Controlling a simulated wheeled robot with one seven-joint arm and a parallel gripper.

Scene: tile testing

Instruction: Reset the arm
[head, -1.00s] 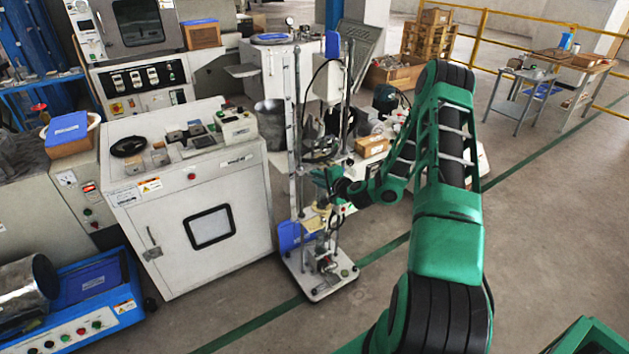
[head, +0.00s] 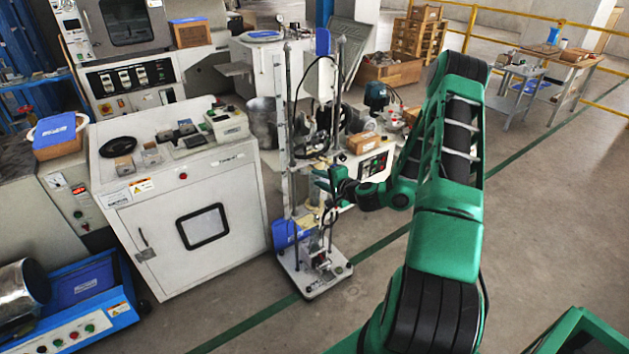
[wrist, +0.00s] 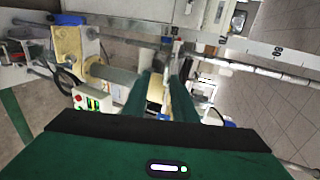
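My green arm reaches forward in the head view. My gripper (head: 325,181) is at its end, in front of the tall test stand (head: 286,150) with two upright rods. In the wrist view, my gripper's two green fingers (wrist: 164,96) stand apart. A cream-coloured part (wrist: 156,86) of the equipment shows in the gap between them. I cannot tell whether the fingers touch it. The gripper appears to hold nothing. The fingertips are small and partly confused with the stand in the head view.
A white cabinet (head: 150,215) with small instruments on top stands left of the test stand. A blue machine (head: 95,290) is at the lower left. A cardboard box (head: 362,142) lies on equipment behind my gripper. The floor (head: 540,220) at right is mostly open.

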